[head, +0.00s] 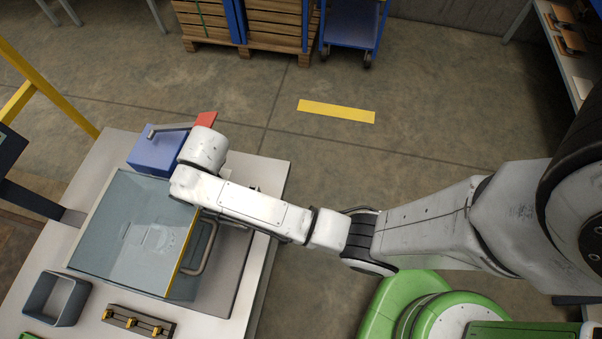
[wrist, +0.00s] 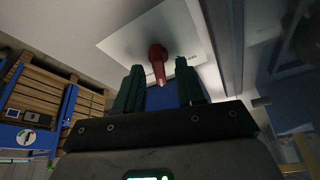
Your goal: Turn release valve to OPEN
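A red valve handle (wrist: 157,58) shows in the wrist view, standing out from a white label plate (wrist: 125,42) with small dark lettering that I cannot read fully. My gripper (wrist: 161,72) has its two dark green fingers apart, one on each side of the handle in the picture. I see no clear contact between fingers and handle. In the head view a blue box (head: 158,152) with a grey lever on top stands at the bench's back.
A clear-walled case (head: 135,235) with a bent handle (head: 205,248) stands on the white bench (head: 270,185) under my arm. A grey bin (head: 57,298) and a strip with brass fittings (head: 138,321) lie in front. Floor right of the bench is open.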

